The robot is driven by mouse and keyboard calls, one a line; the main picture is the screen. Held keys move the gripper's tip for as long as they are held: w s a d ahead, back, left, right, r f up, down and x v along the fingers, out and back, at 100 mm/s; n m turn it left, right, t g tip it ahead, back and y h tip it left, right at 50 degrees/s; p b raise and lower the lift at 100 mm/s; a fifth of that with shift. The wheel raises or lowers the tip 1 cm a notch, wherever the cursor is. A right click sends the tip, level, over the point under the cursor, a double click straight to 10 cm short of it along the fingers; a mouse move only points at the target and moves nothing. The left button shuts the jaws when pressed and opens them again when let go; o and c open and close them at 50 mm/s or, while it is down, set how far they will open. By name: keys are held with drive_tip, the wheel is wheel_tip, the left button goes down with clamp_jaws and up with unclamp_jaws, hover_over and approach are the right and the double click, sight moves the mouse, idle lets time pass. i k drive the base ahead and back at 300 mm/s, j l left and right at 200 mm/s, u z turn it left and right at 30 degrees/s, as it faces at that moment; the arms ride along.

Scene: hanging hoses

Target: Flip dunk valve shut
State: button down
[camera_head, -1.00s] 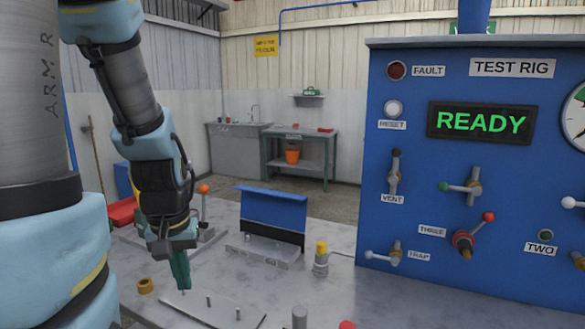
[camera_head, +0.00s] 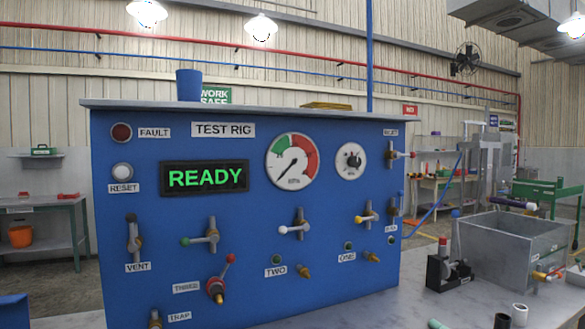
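No label reading "dunk" can be made out in the head view. A grey open-topped metal tank (camera_head: 497,255) stands on the bench at the right. A small brass valve with an orange-yellow handle (camera_head: 540,275) sits low at its front right corner. The handle's exact angle is too small to tell. My gripper and arm are out of this view.
The blue test rig panel (camera_head: 105,225) fills the middle and shows READY, with several levered valves, including vent (camera_head: 133,238) and trap (camera_head: 155,319). A black fitting (camera_head: 440,270) stands left of the tank. Short tubes (camera_head: 519,315) stand at the front edge.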

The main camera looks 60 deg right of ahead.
sight(400, 213)
drive_tip(key=z, duration=1.95)
